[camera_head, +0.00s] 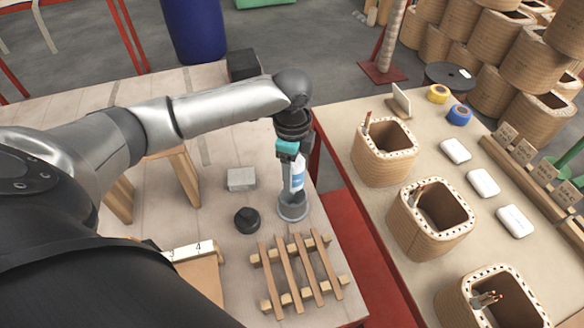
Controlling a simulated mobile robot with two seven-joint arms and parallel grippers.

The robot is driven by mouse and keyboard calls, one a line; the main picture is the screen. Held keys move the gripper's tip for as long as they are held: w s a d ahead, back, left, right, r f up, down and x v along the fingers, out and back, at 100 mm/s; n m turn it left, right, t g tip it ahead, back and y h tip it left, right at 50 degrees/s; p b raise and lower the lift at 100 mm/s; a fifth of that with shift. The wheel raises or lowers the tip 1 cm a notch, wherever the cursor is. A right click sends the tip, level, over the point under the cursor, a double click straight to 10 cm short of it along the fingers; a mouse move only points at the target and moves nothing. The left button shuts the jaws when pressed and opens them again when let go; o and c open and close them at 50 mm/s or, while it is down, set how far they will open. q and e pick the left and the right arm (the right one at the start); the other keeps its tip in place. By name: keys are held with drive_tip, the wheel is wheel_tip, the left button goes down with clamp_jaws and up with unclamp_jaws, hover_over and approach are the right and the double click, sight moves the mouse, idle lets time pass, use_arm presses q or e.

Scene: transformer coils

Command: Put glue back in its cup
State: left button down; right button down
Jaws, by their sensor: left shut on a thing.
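The glue bottle (297,177), white with a blue label, is upright in my left gripper (288,158). The gripper points down and is shut on the upper part of the bottle. The grey round cup (292,207) stands on the left table just below the bottle. The bottle's lower end is at the cup's opening; I cannot tell whether it rests on the bottom. My right gripper is not in view.
A wooden slat rack (300,272), a black round piece (247,220) and a grey block (241,179) stand near the cup. A red-edged gap (350,240) separates the right table, which holds several wooden coils (384,155), white blocks (482,183) and tape rolls (438,94).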

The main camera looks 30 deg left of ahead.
use_arm(q)
drive_tip(key=shift+f+b, duration=0.8)
drive_tip(key=shift+f, duration=1.55)
drive_tip(key=shift+c, duration=0.5)
unclamp_jaws()
wheel_tip(320, 180, up, 15)
drive_tip(key=p, duration=0.3)
drive_tip(key=shift+r, duration=0.15)
drive_tip(key=shift+d, duration=0.1)
